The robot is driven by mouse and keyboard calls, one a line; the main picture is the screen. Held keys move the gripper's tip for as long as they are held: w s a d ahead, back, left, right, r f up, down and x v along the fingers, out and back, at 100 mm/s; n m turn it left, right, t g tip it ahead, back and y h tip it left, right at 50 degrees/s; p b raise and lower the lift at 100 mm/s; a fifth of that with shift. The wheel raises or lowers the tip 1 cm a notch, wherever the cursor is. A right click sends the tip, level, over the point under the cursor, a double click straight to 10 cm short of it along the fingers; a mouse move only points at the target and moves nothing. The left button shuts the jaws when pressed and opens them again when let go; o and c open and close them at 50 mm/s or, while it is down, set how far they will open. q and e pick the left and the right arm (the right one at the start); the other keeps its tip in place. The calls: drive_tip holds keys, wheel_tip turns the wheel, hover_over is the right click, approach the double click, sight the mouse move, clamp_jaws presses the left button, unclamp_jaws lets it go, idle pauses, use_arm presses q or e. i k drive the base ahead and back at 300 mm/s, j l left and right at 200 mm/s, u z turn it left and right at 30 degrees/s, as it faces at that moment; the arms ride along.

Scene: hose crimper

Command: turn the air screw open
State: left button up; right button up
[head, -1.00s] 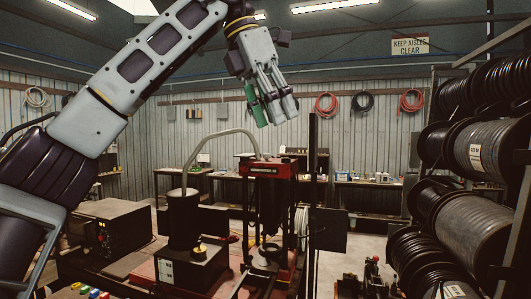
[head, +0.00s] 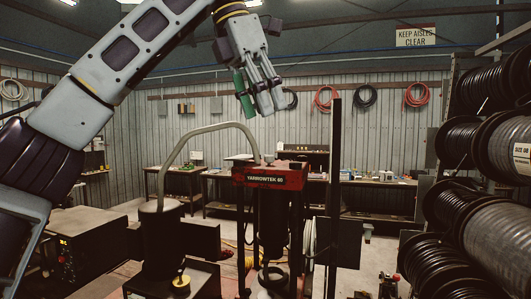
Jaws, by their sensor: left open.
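The crimper has a red head (head: 270,176) marked "YARROWTEK 60" over a dark cylinder. A small pale knob (head: 268,159) sits on top of the head by the hose end. A grey hose (head: 207,127) arcs from there to a black pump unit (head: 163,238) at left. A yellow-topped knob (head: 181,281) sits low on the pump unit. I cannot tell which part is the air screw. My left gripper (head: 258,112) is open in the air above the red head, fingers pointing down, apart from the crimper. A green piece shows at its left side. My right gripper is not in view.
A rack of black hose reels (head: 493,150) fills the right side. A dark upright post (head: 334,185) stands just right of the crimper. Workbenches (head: 375,185) line the back wall. A dark box (head: 85,245) stands at lower left.

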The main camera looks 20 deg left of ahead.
sight(269, 158)
drive_tip(key=i+j, duration=0.25)
drive_tip(key=i, duration=0.15)
drive_tip(key=i+j, duration=0.25)
drive_tip(key=i, duration=0.15)
